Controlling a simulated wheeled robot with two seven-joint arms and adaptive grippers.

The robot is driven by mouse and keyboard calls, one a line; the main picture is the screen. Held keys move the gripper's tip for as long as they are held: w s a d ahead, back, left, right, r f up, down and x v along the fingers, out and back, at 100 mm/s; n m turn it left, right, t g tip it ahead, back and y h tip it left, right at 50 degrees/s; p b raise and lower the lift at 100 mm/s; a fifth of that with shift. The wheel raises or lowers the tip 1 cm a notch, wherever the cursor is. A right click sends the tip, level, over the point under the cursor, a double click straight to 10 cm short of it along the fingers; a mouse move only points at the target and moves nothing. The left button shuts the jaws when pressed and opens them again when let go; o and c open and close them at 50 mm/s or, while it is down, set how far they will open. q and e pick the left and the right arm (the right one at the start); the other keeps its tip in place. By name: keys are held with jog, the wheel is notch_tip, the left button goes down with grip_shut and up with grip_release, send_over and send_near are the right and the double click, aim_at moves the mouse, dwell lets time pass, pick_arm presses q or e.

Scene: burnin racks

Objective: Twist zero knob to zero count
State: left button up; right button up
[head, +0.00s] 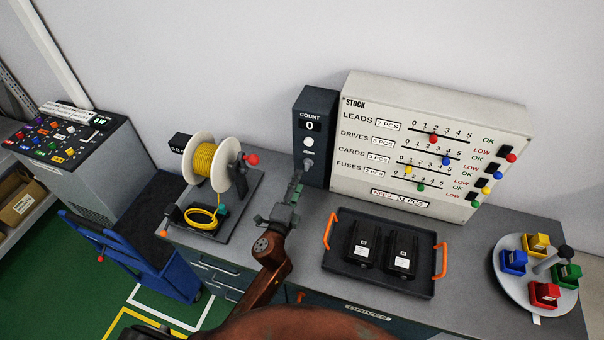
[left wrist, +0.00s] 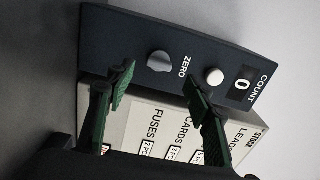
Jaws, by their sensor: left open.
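The dark count box (head: 318,110) stands upright at the back of the bench, left of the stock board. Its display (head: 310,126) reads 0. Below the display are a round white button (head: 308,142) and the grey zero knob (head: 308,163). In the left wrist view the knob (left wrist: 160,62) sits beside the ZERO label, with the button (left wrist: 213,77) and display (left wrist: 243,87) to its right. My left gripper (head: 296,184) is open just in front of the box, below the knob. In the wrist view its green fingers (left wrist: 159,77) lie either side of the knob, apparently apart from it.
The stock board (head: 440,130) with coloured sliders stands right of the box. A tray (head: 340,262) with two black drives lies in front of it. A yellow wire spool (head: 205,160) stands left, and a round turntable (head: 530,285) with coloured bins stands far right.

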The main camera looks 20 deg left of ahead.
pick_arm(q)
jog(key=s, duration=0.5)
jog(key=shift+s+a, duration=0.1)
dwell(0.4)
